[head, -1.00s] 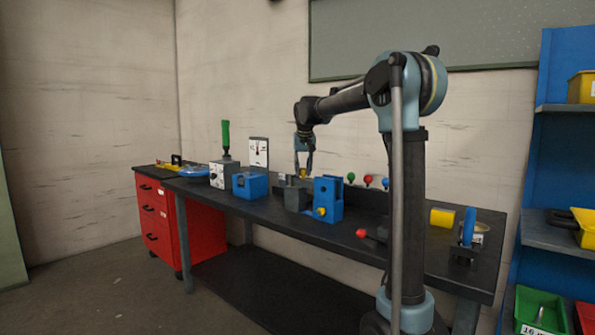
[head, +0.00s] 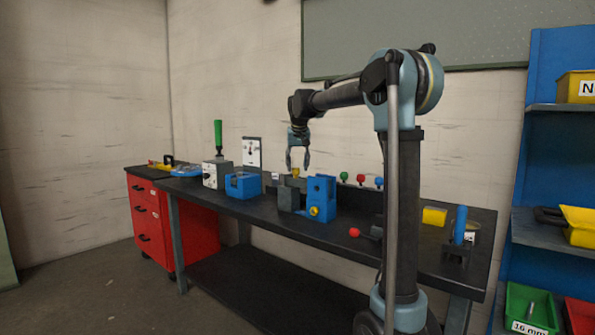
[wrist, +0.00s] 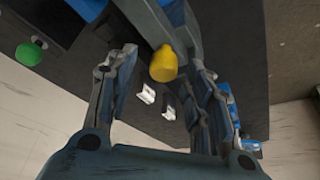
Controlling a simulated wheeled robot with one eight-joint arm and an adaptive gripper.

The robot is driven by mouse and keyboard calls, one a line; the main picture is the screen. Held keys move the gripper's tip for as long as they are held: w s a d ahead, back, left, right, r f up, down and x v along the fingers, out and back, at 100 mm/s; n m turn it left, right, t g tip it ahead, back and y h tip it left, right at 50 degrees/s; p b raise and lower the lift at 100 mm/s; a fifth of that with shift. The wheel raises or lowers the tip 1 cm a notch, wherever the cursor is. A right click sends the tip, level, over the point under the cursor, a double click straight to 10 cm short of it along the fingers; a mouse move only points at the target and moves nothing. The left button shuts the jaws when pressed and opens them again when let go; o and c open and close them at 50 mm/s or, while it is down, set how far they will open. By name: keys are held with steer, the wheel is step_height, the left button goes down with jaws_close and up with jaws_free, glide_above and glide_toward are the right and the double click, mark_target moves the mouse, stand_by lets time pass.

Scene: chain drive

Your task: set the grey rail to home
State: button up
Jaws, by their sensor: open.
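A grey block or rail piece (head: 288,197) stands on the bench, left of a blue block (head: 320,198). A yellow knob (head: 296,172) shows just above it. In the wrist view the yellow knob (wrist: 163,62) sits by a grey bar (wrist: 145,18), which I take for the rail; its full length is hidden. My gripper (head: 298,166) points down just above the knob. In the wrist view its spread fingers (wrist: 163,66) stand on either side of the knob, apart from it. Two small white labels (wrist: 146,93) lie near the knob; their writing is unreadable.
Green, red and blue knobs (head: 360,179) stand right of the gripper. A blue box (head: 243,185) and a grey box with a green handle (head: 218,135) stand left. A red-tipped lever (head: 354,232) lies towards the bench's front edge.

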steer(key=v, duration=0.9)
steer(key=shift+s+r, duration=0.15)
steer(key=shift+r, duration=0.2)
steer(key=shift+s+d, duration=0.1)
